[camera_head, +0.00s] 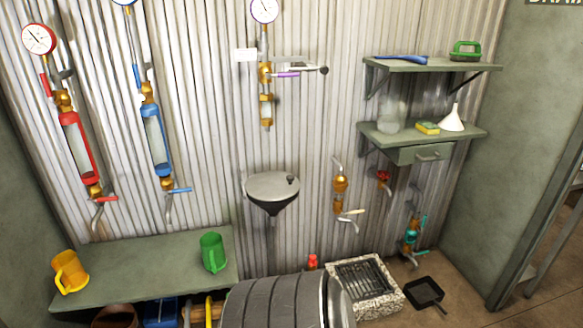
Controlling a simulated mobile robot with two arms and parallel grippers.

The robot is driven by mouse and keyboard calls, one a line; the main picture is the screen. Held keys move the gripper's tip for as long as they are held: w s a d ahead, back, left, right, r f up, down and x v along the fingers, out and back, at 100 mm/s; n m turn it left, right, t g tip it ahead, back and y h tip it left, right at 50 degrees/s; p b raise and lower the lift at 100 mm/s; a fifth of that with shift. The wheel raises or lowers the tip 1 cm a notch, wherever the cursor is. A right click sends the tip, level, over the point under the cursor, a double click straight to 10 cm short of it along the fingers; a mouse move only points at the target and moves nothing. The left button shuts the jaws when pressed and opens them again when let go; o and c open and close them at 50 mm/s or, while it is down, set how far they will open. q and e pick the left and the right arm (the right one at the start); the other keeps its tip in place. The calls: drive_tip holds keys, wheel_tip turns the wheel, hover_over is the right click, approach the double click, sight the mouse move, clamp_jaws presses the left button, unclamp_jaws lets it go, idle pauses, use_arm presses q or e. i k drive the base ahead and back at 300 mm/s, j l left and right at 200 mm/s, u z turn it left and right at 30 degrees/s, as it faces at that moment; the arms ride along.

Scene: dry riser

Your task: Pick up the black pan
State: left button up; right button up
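A black pan (425,293) lies flat on the brown floor at the lower right. It looks square and shallow, with a short handle toward the bottom right. It is just right of a stone-rimmed floor drain with a dark grate (366,278). Neither of my grippers shows in the head view.
A large dark ribbed drum-like thing (275,303) fills the bottom middle. A grey bench (150,270) with an orange mug (69,272) and a green mug (213,253) stands left. Wall shelves (425,133) hang above the pan.

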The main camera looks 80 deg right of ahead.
sight(423, 293)
drive_tip(key=z, duration=3.95)
drive_tip(key=i+l, duration=0.25)
drive_tip(key=i, duration=0.15)
drive_tip(key=i+l+u, duration=0.1)
drive_tip(key=i+l, duration=0.15)
drive_tip(key=i, duration=0.15)
